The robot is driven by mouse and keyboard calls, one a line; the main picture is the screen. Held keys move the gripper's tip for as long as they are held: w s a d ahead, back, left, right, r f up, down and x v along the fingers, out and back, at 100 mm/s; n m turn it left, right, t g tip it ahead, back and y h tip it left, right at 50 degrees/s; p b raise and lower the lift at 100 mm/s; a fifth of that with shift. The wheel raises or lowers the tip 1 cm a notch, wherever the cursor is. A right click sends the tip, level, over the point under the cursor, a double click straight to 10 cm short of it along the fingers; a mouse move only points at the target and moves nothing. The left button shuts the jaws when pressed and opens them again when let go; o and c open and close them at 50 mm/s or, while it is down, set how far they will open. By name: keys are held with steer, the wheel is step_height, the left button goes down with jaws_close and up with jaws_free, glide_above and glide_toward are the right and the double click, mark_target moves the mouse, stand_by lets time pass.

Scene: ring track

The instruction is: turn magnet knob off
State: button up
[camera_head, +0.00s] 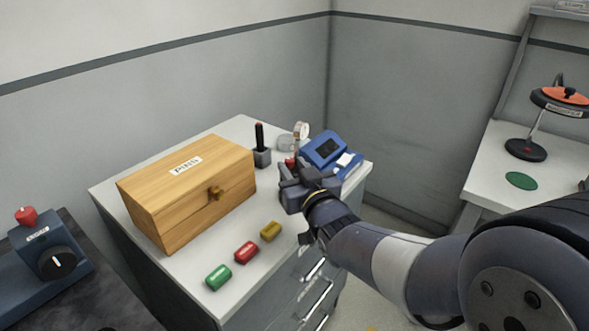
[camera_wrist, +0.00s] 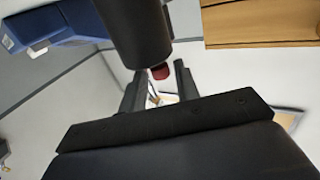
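My gripper (camera_head: 291,178) is over the right part of the white cabinet top, in front of the dial gauge (camera_head: 301,130). A small red piece (camera_head: 291,162) shows just beyond it, perhaps the magnet knob; its base is mostly hidden by my gripper. In the wrist view a red piece (camera_wrist: 160,72) lies between the tips of my gripper (camera_wrist: 158,78), with gaps on both sides. The fingers are apart and do not appear to touch it. A large dark cylinder (camera_wrist: 142,32) partly covers the view; I cannot tell what it belongs to.
A blue device (camera_head: 323,147) stands close behind my gripper on the right. A wooden box (camera_head: 215,207), a dark post on a grey block (camera_head: 262,157) and green, red and yellow pieces (camera_head: 246,252) are to the left. A blue unit with a black knob (camera_head: 57,263) stands far left.

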steer(key=shift+o, duration=1)
steer(key=shift+s, duration=0.1)
steer(key=v, duration=1)
steer(key=shift+s, duration=0.3)
steer(key=shift+w+d, duration=0.1)
steer(key=shift+d, duration=0.05)
